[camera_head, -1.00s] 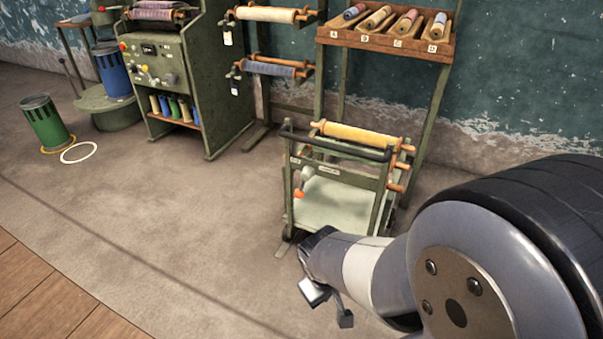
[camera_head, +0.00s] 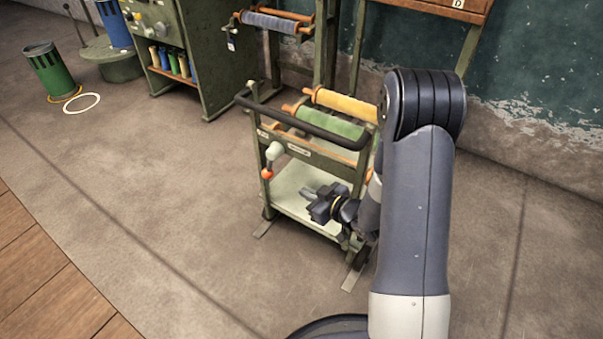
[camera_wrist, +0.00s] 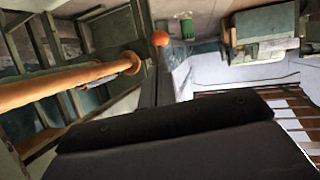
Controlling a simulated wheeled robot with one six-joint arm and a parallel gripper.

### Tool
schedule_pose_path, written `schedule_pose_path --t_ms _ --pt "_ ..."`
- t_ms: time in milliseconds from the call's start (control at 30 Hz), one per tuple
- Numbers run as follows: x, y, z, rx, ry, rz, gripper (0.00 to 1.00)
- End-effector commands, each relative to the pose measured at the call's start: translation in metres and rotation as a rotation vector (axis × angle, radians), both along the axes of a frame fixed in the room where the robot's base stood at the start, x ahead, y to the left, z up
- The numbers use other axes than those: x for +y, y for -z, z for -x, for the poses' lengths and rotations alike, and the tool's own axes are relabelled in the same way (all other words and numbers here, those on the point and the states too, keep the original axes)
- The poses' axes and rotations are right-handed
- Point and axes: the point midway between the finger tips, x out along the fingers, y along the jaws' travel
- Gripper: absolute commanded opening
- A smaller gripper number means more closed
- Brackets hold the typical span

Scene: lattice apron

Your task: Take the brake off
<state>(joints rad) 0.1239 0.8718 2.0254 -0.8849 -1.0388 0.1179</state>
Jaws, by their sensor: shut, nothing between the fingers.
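A green-framed cart (camera_head: 262,190) stands on the floor with a dark push bar (camera_head: 300,122) across its top. On its left post is a pale knob (camera_head: 274,151), with a small orange-red knob (camera_head: 267,173) just below it; I cannot tell for sure which part is the brake. A round orange knob (camera_wrist: 160,38) shows in the wrist view. My gripper (camera_head: 313,204) is shut and empty, over the cart's pale lower shelf (camera_head: 291,190), to the right of and lower than the orange-red knob, apart from it. Its dark body fills the lower wrist view.
A yellow roll (camera_head: 342,103) and a green roll (camera_head: 330,124) lie across the cart's top. A green machine cabinet (camera_head: 215,60) and a rack with a blue roll (camera_head: 272,22) stand behind. A green bin (camera_head: 52,72) is far left. The floor left of the cart is clear.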

Motion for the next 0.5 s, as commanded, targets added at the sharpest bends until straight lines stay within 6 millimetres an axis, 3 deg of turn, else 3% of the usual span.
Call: schedule_pose_path --t_ms 267,500 --pt "0.014 0.008 -0.008 -0.027 -0.030 -0.048 0.00" --pt "0.043 0.024 -0.042 -0.028 -0.032 -0.045 0.00"
